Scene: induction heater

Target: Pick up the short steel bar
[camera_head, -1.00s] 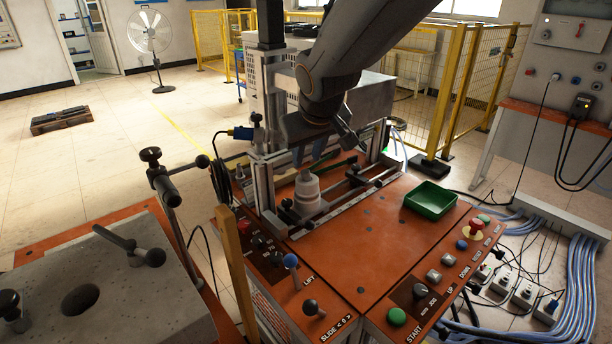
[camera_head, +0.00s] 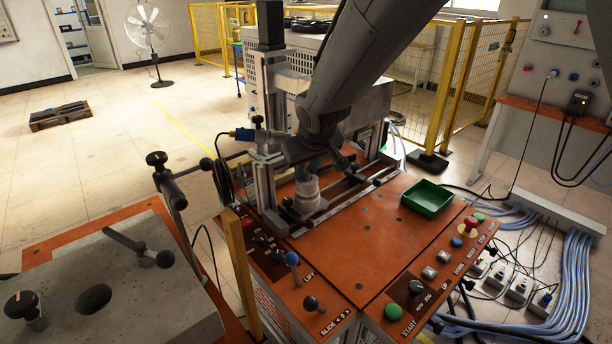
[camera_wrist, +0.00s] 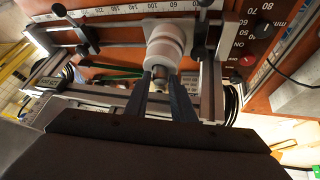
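A white stepped cylinder (camera_head: 307,193) stands on the orange machine top, inside the metal frame. It shows at the top middle of the wrist view (camera_wrist: 166,42). A small steel-coloured end, seemingly the short steel bar (camera_wrist: 160,73), shows at the cylinder's near end. Most of the bar is hidden. My gripper (camera_wrist: 160,80) points at the cylinder, with one finger on each side of the bar's end. The fingers are apart, and I cannot see clear contact with the bar. In the head view my gripper (camera_head: 312,165) is just above the cylinder, partly hidden by my wrist.
Metal rails and a slide with black knobs (camera_head: 374,181) surround the cylinder closely. A green tray (camera_head: 428,198) sits to the right on the machine top. Levers and buttons (camera_head: 408,314) line the front edge. A grey block with handles (camera_head: 95,270) stands at left.

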